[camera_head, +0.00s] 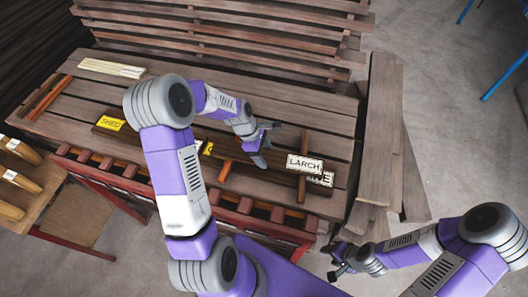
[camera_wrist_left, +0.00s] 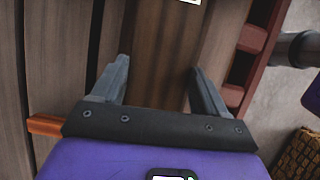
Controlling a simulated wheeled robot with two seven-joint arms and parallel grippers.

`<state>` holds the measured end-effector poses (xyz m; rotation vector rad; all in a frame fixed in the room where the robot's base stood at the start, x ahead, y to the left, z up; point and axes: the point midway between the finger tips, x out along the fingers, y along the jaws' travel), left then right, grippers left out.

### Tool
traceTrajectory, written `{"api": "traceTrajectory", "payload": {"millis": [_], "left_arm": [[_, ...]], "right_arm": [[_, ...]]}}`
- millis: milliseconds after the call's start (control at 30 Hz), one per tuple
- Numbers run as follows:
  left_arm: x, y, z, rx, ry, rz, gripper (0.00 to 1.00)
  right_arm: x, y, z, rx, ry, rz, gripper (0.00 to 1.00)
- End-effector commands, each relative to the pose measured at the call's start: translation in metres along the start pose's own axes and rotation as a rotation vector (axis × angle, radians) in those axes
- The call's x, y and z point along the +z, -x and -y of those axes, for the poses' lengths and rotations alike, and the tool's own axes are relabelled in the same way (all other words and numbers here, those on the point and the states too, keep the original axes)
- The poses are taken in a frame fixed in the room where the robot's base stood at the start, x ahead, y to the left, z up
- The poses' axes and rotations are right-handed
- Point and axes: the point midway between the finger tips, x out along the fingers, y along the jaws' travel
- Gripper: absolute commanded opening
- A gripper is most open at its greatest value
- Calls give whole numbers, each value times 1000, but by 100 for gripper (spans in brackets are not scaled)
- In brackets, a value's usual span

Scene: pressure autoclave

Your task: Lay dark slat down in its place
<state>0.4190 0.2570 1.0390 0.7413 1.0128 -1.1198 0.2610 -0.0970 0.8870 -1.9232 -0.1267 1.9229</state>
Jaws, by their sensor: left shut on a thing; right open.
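My left gripper (camera_head: 264,145) is low over the slatted bench in the head view, with its fingers closed on the sides of a dark slat (camera_head: 232,149). In the left wrist view the slat (camera_wrist_left: 160,60) runs between the two fingers (camera_wrist_left: 157,85). The slat lies lengthwise along the front part of the bench, partly hidden by my left arm. I cannot tell whether it rests on what is below. A LARCH sign (camera_head: 304,164) is near its right end. My right gripper (camera_head: 343,264) is open and empty, off the bench's front right corner.
A yellow SHED label (camera_head: 111,123) is at the left. A pale slat (camera_head: 112,68) lies at the back left. Reddish cross sticks (camera_head: 48,97) lie on the bench. A red slotted rail (camera_head: 240,218) runs along the front. A wooden end panel (camera_head: 380,130) stands at the right.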

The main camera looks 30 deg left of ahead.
Motion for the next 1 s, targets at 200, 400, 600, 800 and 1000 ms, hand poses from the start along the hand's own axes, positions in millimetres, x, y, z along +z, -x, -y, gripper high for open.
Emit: {"api": "traceTrajectory", "payload": {"millis": [200, 400, 600, 800, 1000], "left_arm": [[-2, -6, 0, 1, -1, 0, 2], [-2, -6, 0, 0, -1, 0, 88], [-2, -6, 0, 0, -1, 0, 100], [-1, -1, 0, 1, 0, 0, 100], [2, 29, -2, 7, -1, -2, 100]], "right_arm": [[0, -5, -2, 0, 0, 0, 50], [0, -4, -2, 0, 0, 0, 50], [0, -4, -2, 0, 0, 0, 50], [0, -1, 0, 0, 0, 0, 50], [0, 4, 1, 0, 0, 0, 50]]}}
